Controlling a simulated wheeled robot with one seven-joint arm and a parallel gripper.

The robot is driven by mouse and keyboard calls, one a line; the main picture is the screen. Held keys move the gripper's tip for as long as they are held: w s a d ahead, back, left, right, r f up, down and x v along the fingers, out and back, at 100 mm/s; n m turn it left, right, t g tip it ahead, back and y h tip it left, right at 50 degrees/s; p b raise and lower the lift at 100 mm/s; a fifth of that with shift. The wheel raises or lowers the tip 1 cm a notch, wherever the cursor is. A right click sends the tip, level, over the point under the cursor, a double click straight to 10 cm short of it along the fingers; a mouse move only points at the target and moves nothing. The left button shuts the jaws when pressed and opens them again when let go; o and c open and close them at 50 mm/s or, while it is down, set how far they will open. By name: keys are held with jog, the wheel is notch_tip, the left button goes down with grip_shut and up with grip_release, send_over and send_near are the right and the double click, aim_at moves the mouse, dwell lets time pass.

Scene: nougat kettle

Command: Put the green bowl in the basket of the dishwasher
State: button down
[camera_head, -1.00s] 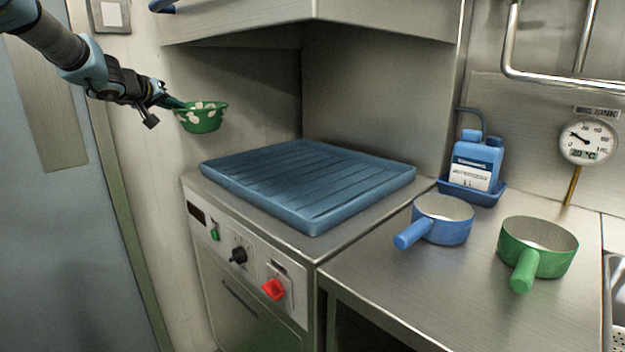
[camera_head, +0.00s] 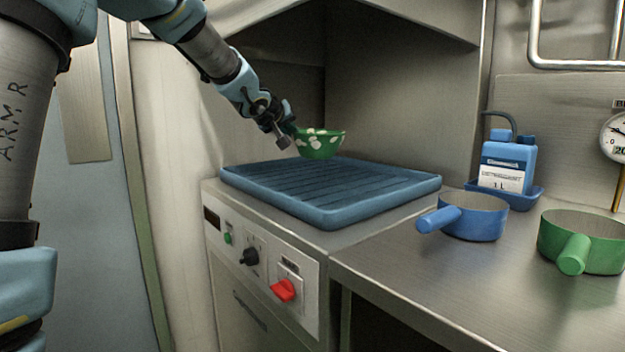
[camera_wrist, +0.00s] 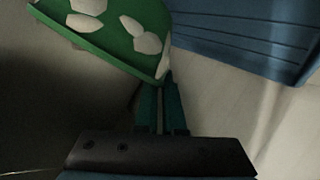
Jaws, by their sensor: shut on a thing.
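The green bowl (camera_head: 320,146) with white spots is held upright by its left rim in my gripper (camera_head: 291,131). In the head view it appears over the back left part of the blue ribbed basket (camera_head: 335,217) on the dishwasher. I cannot tell how much gap lies under it. In the wrist view, my gripper (camera_wrist: 162,103) is shut at the edge of the bowl (camera_wrist: 112,28), which fills the upper left. The basket (camera_wrist: 240,35) shows at the upper right. The basket looks empty.
A steel hood (camera_head: 400,15) hangs above the dishwasher (camera_head: 265,282). On the counter to the right stand a blue pan (camera_head: 475,222), a green pan (camera_head: 600,240) and a blue detergent bottle (camera_head: 508,160) in a tray. A wall stands behind the basket.

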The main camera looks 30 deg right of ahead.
notch_tip(320, 180, down, 8)
jog(key=b, duration=0.5)
jog(key=shift+f, duration=0.2)
jog(key=shift+r, duration=0.1)
jog(key=c, duration=1)
grip_release()
jog(key=shift+a, duration=0.1)
